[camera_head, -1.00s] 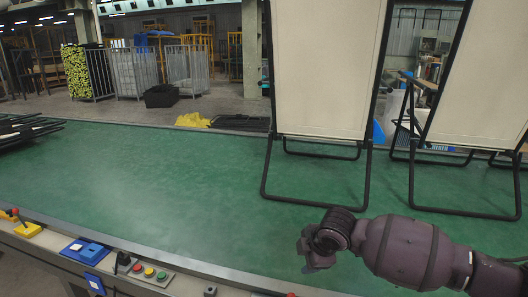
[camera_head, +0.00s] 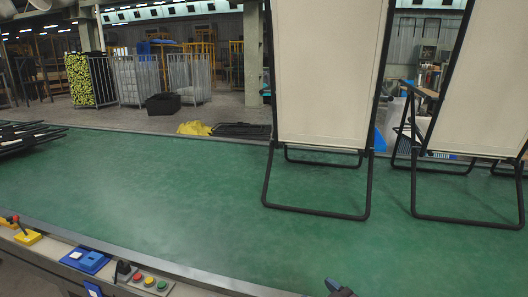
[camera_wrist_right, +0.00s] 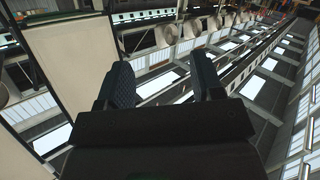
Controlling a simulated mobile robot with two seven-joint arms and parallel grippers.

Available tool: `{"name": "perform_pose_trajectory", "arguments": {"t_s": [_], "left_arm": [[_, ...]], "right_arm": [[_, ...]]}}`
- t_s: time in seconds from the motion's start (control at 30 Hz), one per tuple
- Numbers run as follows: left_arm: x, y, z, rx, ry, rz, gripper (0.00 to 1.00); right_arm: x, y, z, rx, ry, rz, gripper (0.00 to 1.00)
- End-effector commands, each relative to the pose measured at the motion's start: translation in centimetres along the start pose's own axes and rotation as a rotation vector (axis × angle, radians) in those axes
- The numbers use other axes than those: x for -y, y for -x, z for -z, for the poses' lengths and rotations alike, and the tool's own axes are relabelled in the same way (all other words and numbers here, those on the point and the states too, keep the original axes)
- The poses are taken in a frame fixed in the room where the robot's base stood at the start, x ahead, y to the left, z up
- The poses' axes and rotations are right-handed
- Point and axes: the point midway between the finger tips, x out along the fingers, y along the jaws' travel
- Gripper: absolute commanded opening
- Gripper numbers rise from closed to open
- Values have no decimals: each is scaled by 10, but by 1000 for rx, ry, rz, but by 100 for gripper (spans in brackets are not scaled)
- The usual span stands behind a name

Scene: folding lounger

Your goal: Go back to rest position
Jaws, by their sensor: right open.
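My right gripper (camera_wrist_right: 163,85) shows in the right wrist view with its two dark fingers apart and nothing between them. In the head view only a small dark piece of my right arm shows at the bottom edge, right of the middle. My left gripper is in neither view. A folding lounger (camera_head: 328,75) with cream fabric and a black tube frame stands upright on the green table. A cream panel also shows at the left of the right wrist view (camera_wrist_right: 75,60), apart from the gripper.
A second cream lounger (camera_head: 490,85) stands at the right on the green table (camera_head: 150,185). Folded black frames (camera_head: 25,135) lie at the far left. A control panel with buttons (camera_head: 148,280) runs along the front edge.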

Motion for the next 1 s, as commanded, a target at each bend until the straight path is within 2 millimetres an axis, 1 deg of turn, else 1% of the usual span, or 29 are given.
{"name": "perform_pose_trajectory", "arguments": {"t_s": [0.03,0.17,0.33,0.47,0.5,0.6,0.7,0.8,0.9,1.0], "left_arm": [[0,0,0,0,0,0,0],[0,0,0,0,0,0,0],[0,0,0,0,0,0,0],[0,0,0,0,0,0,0],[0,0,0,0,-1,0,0],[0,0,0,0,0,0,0],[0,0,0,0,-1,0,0],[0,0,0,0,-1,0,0],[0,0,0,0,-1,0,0],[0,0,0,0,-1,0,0]], "right_arm": [[-2,13,-15,12,-32,-33,61],[-10,47,-50,49,-88,-118,61],[-13,99,-102,144,-149,-219,61],[-9,145,-146,243,-206,-284,61],[-6,159,-158,274,-226,-300,61],[5,194,-187,350,-270,-333,61],[18,221,-208,411,-303,-347,61],[30,239,-221,451,-322,-351,61],[35,249,-227,473,-329,-351,61],[36,251,-228,478,-330,-351,61]]}}
